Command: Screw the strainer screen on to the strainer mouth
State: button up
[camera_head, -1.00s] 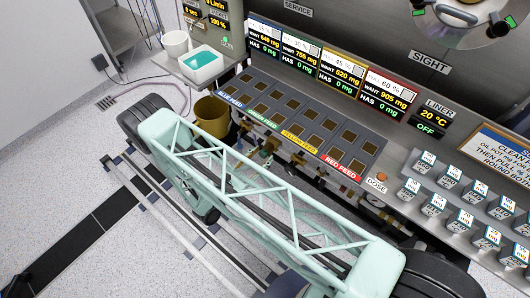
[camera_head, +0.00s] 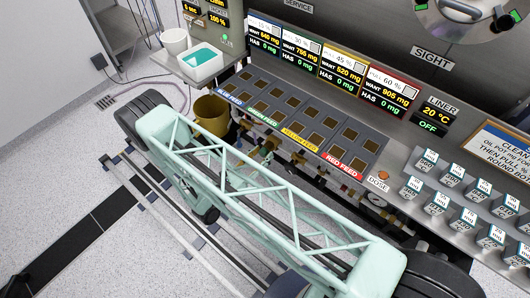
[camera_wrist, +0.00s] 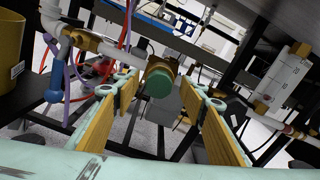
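In the wrist view my gripper (camera_wrist: 158,90) is open, with one mint finger with yellow pads on each side of the picture. Between and beyond the fingertips is a short cylinder with a round green end (camera_wrist: 158,82), joined to a brass fitting (camera_wrist: 163,64) on the pipework. There is a visible gap between it and each finger, so it does not look gripped. I cannot tell which part of it is the strainer screen and which the strainer mouth. In the head view the gripper is hidden below the feed counter.
A yellow bucket (camera_head: 211,115) stands by the feed counter (camera_head: 375,135). Open floor (camera_head: 60,165) lies at left.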

jog(key=shift+n+b, duration=0.95)
jog(key=shift+n, duration=1.55)
jog(key=shift+n+b, duration=0.55)
jog(key=shift+n, duration=1.25)
jog(key=shift+n, duration=0.3)
jog(key=shift+n+b, duration=0.7)
jog(key=shift+n, duration=1.7)
jog(key=shift+n+b, duration=0.45)
jog(key=shift+n, duration=1.95)
jog(key=shift+c, duration=0.4)
jog(key=c, duration=1.2)
